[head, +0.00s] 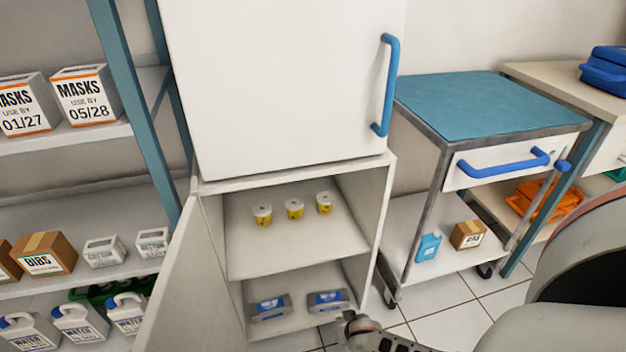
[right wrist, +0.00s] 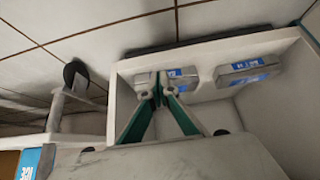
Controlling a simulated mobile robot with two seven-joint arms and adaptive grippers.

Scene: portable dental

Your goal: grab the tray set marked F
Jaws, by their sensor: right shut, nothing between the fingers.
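Two flat grey tray sets with blue labels lie side by side on the cabinet's bottom shelf (head: 298,324): a left one (head: 270,308) and a right one (head: 327,301) in the head view. I cannot read a letter on either label. Both also show in the right wrist view, one behind my fingertips (right wrist: 185,80) and one farther right (right wrist: 246,71). My right gripper (right wrist: 163,92) has teal fingers with tips together and empty. Its tips overlap the nearer tray set in the picture; I cannot tell whether they touch. My left gripper is not in view.
The cabinet's lower door (head: 190,285) stands open at left. Three yellow-and-white cups (head: 294,209) stand on the shelf above. A teal-topped cart (head: 485,105) stands close on the right. Shelves with mask boxes (head: 85,95) and jugs (head: 80,323) are at left.

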